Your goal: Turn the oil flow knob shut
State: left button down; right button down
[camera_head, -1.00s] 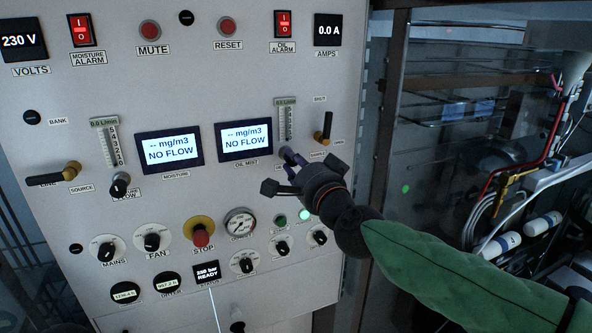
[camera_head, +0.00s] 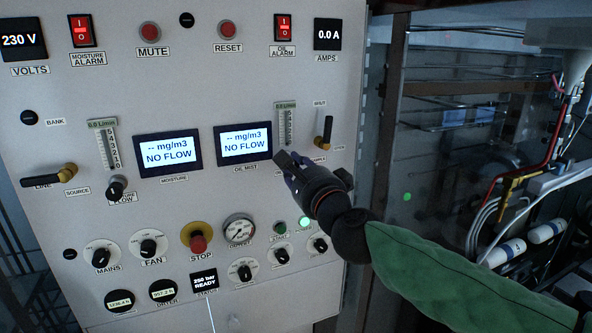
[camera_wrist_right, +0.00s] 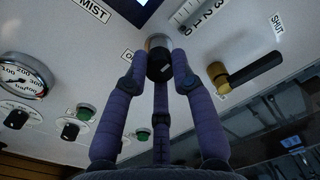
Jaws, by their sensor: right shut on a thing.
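The oil flow knob (camera_wrist_right: 158,46) is a dark round knob with a pale top, below the oil flow gauge (camera_wrist_right: 200,12) in the right wrist view. My right gripper (camera_wrist_right: 158,66) has its three purple fingers closed around it, with fingertips against its sides. In the head view the right gripper (camera_head: 308,175) covers the knob, below the same gauge (camera_head: 286,125). The oil mist display (camera_head: 243,142) reads NO FLOW. My left gripper is in no view.
A black-and-brass valve lever (camera_head: 324,130) stands close to the right of the gripper; it also shows in the wrist view (camera_wrist_right: 250,70). Below are a pressure gauge (camera_head: 239,230), a red stop button (camera_head: 198,242) and several knobs. An open machine bay lies to the right.

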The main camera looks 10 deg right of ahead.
jog(key=shift+a+f, duration=0.1)
jog(key=shift+f, duration=0.05)
jog(key=c, duration=1)
grip_release()
jog(key=shift+s, duration=0.1)
jog(key=s, duration=0.4)
jog(key=s+d, duration=0.1)
jog(key=s, duration=0.2)
jog(key=s+d, duration=0.1)
jog(key=s, duration=0.3)
jog(key=shift+s+d+f, duration=0.15)
jog(key=shift+s+f, duration=0.05)
jog(key=shift+s, duration=0.1)
